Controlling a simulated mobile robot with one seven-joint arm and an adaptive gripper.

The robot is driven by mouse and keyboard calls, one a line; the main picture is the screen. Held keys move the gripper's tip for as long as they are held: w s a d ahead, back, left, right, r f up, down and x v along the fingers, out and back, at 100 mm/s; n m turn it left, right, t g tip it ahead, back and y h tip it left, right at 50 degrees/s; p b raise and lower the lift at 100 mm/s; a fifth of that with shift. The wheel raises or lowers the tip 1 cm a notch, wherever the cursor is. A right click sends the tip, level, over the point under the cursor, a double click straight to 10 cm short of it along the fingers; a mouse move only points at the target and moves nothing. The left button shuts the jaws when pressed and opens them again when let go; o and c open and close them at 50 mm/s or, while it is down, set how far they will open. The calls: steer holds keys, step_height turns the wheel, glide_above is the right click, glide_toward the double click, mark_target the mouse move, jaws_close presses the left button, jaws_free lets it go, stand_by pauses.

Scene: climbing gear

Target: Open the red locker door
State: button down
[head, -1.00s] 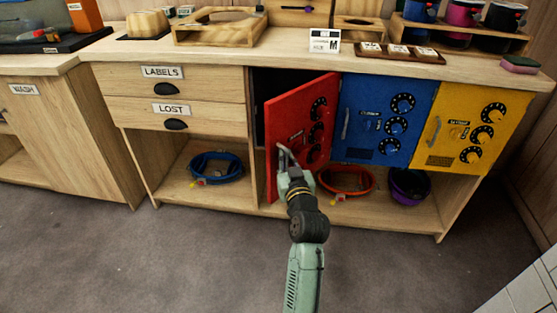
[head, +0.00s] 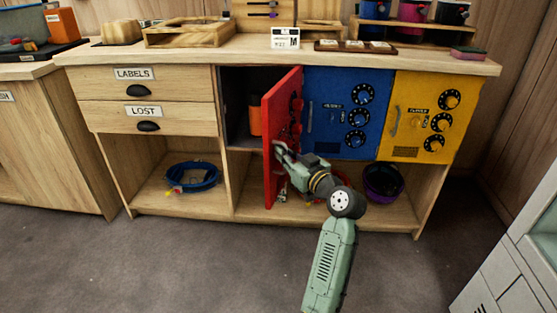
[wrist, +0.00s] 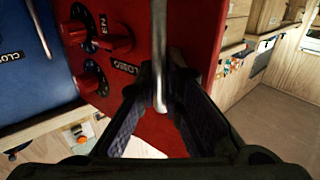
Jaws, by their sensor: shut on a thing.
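The red locker door (head: 282,125) stands well open in the head view, swung out toward me and seen at a steep angle. An orange object (head: 255,115) shows in the dark locker opening behind it. My gripper (head: 280,150) is at the door's free edge side. In the wrist view my gripper (wrist: 160,105) has its two dark fingers around the grey bar handle (wrist: 159,60), shut on it. The red door (wrist: 135,65) with its dials and lettering lies right behind the handle.
The blue locker door (head: 345,110) and yellow locker door (head: 410,145) are shut on the right. A grey cabinet (head: 510,270) stands at lower right. Floor in front is clear.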

steer(key=d+n+g+y+b, duration=0.3)
steer(key=d+g+y+b, duration=0.1)
steer(key=d, duration=0.6)
steer(key=shift+w+n+g, duration=0.3)
steer(key=shift+n+g, duration=0.1)
steer(key=shift+a+r, duration=0.1)
steer(key=shift+r, duration=0.05)
steer(key=c, duration=1.7)
jaws_free()
steer(key=shift+s, duration=0.1)
steer(key=v, duration=1.2)
